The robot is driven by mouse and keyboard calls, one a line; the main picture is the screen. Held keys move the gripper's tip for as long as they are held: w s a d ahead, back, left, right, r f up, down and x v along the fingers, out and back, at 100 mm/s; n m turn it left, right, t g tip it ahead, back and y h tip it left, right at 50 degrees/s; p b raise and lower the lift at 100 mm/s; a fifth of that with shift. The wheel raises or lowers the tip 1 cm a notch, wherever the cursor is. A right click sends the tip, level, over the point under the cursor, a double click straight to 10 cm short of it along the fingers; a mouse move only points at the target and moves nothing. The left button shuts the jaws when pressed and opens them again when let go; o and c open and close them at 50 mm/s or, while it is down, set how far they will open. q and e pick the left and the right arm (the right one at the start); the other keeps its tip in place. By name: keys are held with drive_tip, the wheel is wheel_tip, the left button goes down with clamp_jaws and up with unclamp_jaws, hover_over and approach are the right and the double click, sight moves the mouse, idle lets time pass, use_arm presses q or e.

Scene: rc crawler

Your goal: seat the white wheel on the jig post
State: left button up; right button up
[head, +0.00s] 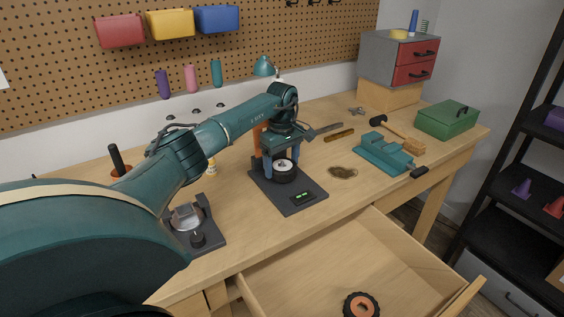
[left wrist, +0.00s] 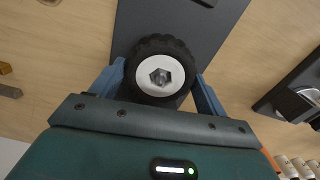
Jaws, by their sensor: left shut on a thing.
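The white wheel (head: 285,177), a black knobby tyre with a white hub, lies flat between the blue fingers of my left gripper (head: 282,165). My left gripper is shut on it, with one finger on each side of the tyre. In the left wrist view the white wheel (left wrist: 144,75) shows its hub face, with a grey hexagonal shape at its centre. The dark jig plate (head: 290,203) is under the wheel. The wheel hides the jig post's lower part; I cannot tell whether the wheel rests on the plate. My right gripper is out of view.
A dark fixture (head: 212,238) stands at the left front. A teal vise (head: 383,155), a mallet (head: 397,133) and a green box (head: 447,119) are to the right. The open drawer (head: 330,262) below holds an orange-hubbed wheel (head: 374,300).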

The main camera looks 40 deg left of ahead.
use_arm(q)
drive_tip(key=shift+f, duration=0.1)
drive_tip(key=o, duration=1.1)
drive_tip(key=shift+c, duration=0.2)
wheel_tip(320, 180, up, 13)
drive_tip(key=b, duration=0.1)
